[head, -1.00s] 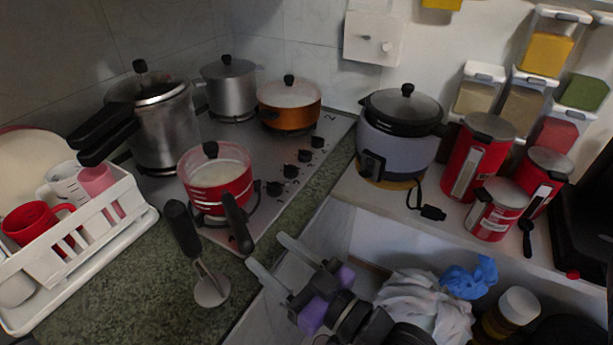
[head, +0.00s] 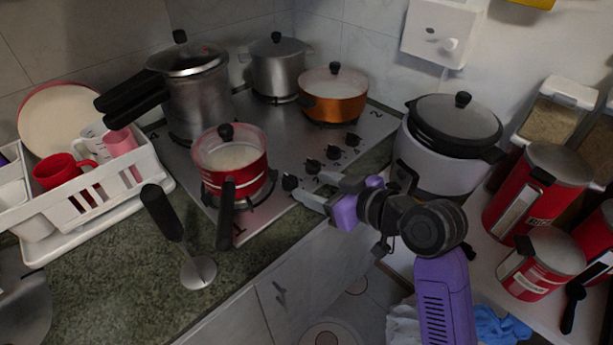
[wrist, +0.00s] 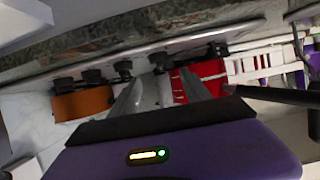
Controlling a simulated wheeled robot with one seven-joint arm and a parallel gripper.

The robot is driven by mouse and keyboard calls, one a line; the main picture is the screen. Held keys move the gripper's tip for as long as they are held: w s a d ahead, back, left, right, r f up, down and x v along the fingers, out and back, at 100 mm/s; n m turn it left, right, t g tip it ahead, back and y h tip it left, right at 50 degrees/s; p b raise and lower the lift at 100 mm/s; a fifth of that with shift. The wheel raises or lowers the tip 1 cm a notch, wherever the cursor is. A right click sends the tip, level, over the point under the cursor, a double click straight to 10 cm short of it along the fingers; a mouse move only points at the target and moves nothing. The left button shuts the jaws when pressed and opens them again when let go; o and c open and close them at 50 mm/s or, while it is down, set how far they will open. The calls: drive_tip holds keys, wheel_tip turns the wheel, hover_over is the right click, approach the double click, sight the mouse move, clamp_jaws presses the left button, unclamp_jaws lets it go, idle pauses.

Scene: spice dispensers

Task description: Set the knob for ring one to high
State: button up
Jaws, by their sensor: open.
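The steel hob (head: 270,140) has a row of several black knobs on its front right edge. The knob nearest the red pot (head: 290,182) is nearest the end with a mark like "1"; a mark like "2" is at the far end. My gripper (head: 311,188) is open and empty in front of this knob. In the wrist view the fingers (wrist: 160,84) point toward the row, and the nearest knob (wrist: 160,63) shows between the fingertips, apart from them. The knob's pointer setting is too small to read.
The red pot (head: 230,162) sits on the near ring, its black handle projecting over the counter. An orange pot (head: 334,97) and two steel pots stand behind. A rice cooker (head: 440,172) stands right of my gripper. A white dish rack (head: 95,200) is at left.

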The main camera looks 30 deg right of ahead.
sight(292, 178)
drive_tip(key=x, duration=0.7)
drive_tip(key=shift+w, duration=0.3)
